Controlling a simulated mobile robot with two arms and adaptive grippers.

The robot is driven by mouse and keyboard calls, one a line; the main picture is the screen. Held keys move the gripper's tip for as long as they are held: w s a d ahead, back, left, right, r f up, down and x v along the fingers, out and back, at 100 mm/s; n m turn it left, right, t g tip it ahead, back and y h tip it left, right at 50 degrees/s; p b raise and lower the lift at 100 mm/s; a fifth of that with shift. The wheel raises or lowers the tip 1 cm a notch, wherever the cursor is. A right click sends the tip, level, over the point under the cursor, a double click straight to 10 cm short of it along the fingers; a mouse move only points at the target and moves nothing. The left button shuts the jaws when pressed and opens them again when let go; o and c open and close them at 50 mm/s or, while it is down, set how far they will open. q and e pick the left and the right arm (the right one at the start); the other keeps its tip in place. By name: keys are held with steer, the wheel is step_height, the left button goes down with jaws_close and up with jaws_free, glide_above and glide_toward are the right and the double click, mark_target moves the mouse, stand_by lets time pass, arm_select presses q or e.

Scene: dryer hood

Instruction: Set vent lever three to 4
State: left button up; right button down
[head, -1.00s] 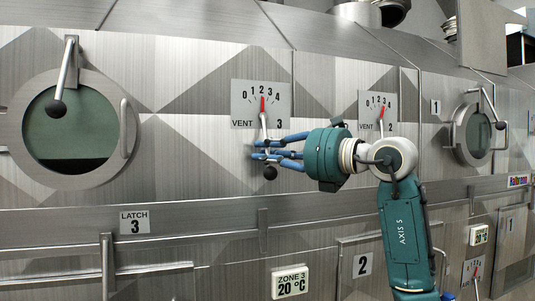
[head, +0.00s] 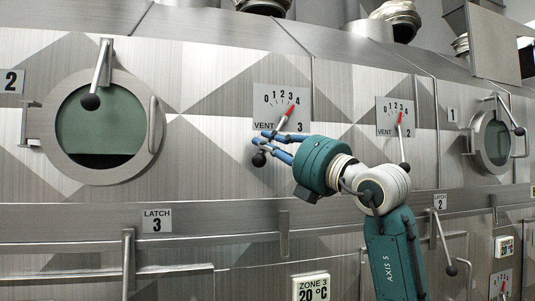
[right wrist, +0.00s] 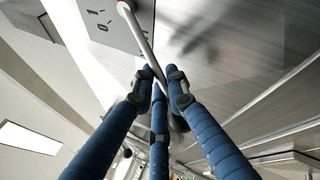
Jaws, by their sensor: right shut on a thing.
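The vent 3 lever (head: 285,116) turns on a square dial plate (head: 262,112) marked 0 to 4. It is tilted, with its red tip to the upper right, at or close to the 4, and its black ball knob (head: 259,159) to the lower left. My right gripper (head: 268,144) is shut on the lever's lower arm just above the knob. In the right wrist view the blue fingers (right wrist: 158,85) close around the pale lever rod (right wrist: 140,40), and part of the dial plate (right wrist: 105,20) shows. My left gripper is not in view.
The vent 2 dial (head: 385,128) and its lever (head: 403,145) stand right of my arm. A round window door (head: 75,175) with a ball-ended handle is at left. A horizontal ledge (head: 220,218) runs below the vents.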

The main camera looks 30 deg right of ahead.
steer(key=shift+a+r+m, duration=0.1)
steer(key=shift+a+m, duration=0.05)
steer(key=shift+m, duration=0.25)
steer(key=c, duration=1.7)
jaws_free()
steer(key=shift+c, duration=0.2)
steer(key=v, duration=1.2)
steer(key=shift+w+a, duration=0.1)
steer(key=shift+a, duration=0.1)
